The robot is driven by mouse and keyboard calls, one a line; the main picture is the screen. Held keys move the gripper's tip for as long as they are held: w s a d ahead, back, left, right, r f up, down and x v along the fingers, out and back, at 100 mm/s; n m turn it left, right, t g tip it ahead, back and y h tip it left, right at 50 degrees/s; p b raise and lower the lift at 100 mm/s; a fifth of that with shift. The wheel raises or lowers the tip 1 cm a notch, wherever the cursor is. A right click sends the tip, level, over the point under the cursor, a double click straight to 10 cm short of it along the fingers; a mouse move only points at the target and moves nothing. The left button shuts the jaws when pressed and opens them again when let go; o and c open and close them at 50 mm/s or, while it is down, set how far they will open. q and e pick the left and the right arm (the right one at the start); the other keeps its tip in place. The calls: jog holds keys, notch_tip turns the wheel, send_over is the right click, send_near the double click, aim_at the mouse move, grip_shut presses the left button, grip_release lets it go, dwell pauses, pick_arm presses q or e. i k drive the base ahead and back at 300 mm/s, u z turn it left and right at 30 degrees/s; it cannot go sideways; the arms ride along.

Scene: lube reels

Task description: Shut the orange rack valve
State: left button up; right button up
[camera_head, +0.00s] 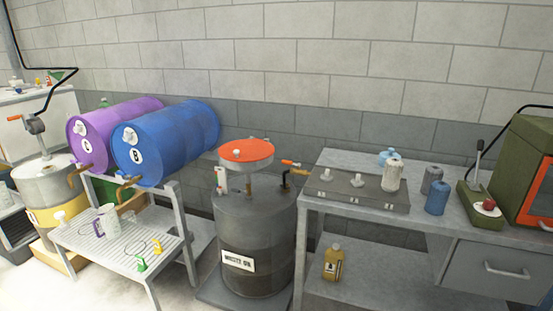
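A rack (172,208) at the left holds a purple drum (112,122) and a blue drum (176,140) on their sides. A brown-orange tap (80,172) hangs at the front of the purple drum, and a similar tap (128,181) at the front of the blue drum. A separate orange-handled valve (290,162) stands on the dark waste oil drum (252,220), right of the rack. I cannot tell which of these is the orange rack valve, or whether any is open or shut. Neither of my grippers is in view.
A white mug (109,221) and small green (142,264) and yellow (157,246) pieces are on the rack's slatted shelf. An orange pan (246,151) tops the waste drum. A grey workbench (455,220) with canisters stands at the right. A pump drum (42,185) stands far left.

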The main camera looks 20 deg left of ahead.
aim_at(289, 162)
jog(key=u, duration=0.55)
jog(key=i, duration=0.85)
jog(key=z, duration=0.2)
